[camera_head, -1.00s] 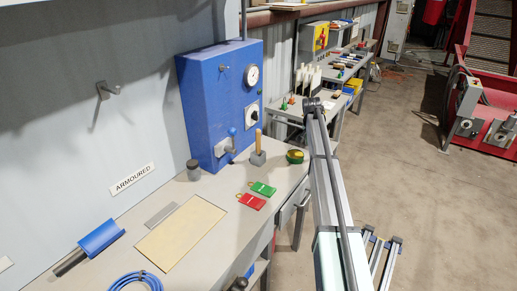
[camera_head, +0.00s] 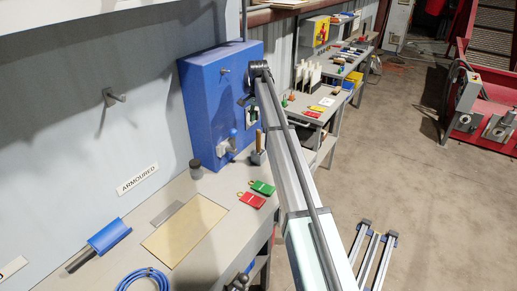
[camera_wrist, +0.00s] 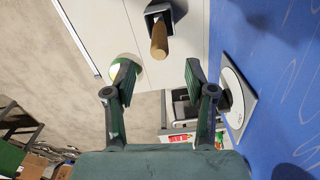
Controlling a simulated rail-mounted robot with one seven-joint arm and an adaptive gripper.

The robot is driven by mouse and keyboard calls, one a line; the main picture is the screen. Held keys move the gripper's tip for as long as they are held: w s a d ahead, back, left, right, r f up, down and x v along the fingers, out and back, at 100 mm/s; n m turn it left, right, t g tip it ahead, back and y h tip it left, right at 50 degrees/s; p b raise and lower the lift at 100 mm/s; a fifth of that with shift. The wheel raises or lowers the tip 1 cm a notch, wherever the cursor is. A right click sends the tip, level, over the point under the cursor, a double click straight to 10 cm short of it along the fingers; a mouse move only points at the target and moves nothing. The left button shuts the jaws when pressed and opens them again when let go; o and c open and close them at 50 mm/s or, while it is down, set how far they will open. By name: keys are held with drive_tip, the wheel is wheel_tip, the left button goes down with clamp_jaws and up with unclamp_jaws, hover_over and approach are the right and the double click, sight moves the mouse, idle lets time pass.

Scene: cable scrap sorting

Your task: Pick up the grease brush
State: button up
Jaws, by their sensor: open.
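A wooden-handled tool (camera_wrist: 158,42), which looks like the grease brush, stands in a dark square holder (camera_wrist: 158,12) at the top of the wrist view. In the head view its upright handle (camera_head: 259,140) shows on the bench beside the blue cabinet, partly close behind my arm. Its bristles are hidden. My gripper (camera_wrist: 160,82) is open and empty in the wrist view, with the handle beyond the gap between its fingers, apart from both. In the head view my gripper is mostly hidden against the blue cabinet.
The blue cabinet (camera_head: 208,110) rises close beside my gripper; its gauge (camera_wrist: 237,100) is near the right finger. A green and white round item (camera_wrist: 120,68) lies by the left finger. Red and green tags (camera_head: 262,188) and a lidded dark pot (camera_head: 195,169) are on the bench.

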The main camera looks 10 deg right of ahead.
sight(258, 130)
wheel_tip(258, 130, down, 6)
drive_tip(key=shift+r+p, duration=0.25)
drive_tip(key=shift+p, duration=0.4)
drive_tip(key=shift+d+f+p, duration=0.1)
drive_tip(key=shift+f+p, duration=1.15)
drive_tip(key=shift+f, duration=1.4)
clamp_jaws()
